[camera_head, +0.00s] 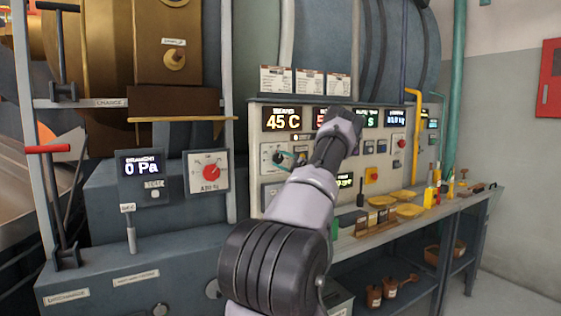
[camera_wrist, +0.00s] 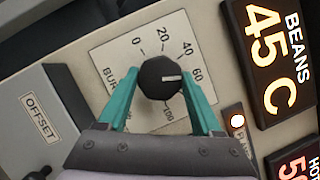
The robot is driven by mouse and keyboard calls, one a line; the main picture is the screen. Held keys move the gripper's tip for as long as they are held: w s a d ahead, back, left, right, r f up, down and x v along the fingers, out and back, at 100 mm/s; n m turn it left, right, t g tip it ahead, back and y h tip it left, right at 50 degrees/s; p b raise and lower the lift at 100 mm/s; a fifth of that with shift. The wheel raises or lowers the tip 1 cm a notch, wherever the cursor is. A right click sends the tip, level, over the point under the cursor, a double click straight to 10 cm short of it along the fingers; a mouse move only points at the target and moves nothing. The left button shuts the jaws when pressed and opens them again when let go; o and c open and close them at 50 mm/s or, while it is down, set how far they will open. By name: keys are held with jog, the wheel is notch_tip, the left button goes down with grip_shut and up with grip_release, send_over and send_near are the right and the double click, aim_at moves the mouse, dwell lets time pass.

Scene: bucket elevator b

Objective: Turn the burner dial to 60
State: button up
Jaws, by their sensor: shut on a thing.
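The burner dial (camera_wrist: 160,77) is a round black knob on a white scale plate with numbers from 0 to 100. Its white pointer line points right in the wrist view, close to the 60 label. The teal fingers of my gripper (camera_wrist: 161,80) stand on opposite sides of the knob and are shut on it. One finger partly covers the plate's lettering and the other covers the scale past 60. In the head view the burner dial (camera_head: 277,156) shows at the panel's left, with a teal fingertip beside it; my arm hides part of the panel.
The beans display (camera_head: 284,120) reads 45 C. A red-knobbed air dial (camera_head: 210,171) stands left of the panel. The workbench (camera_head: 350,240) holds yellow dishes and several tools.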

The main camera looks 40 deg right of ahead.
jog(key=shift+f, duration=0.1)
dwell(0.4)
jog(key=o, duration=1.3)
jog(key=shift+o, duration=0.2)
jog(key=shift+s, duration=0.15)
jog(key=v, duration=1)
jog(key=shift+s, duration=0.25)
jog(key=shift+f, duration=0.15)
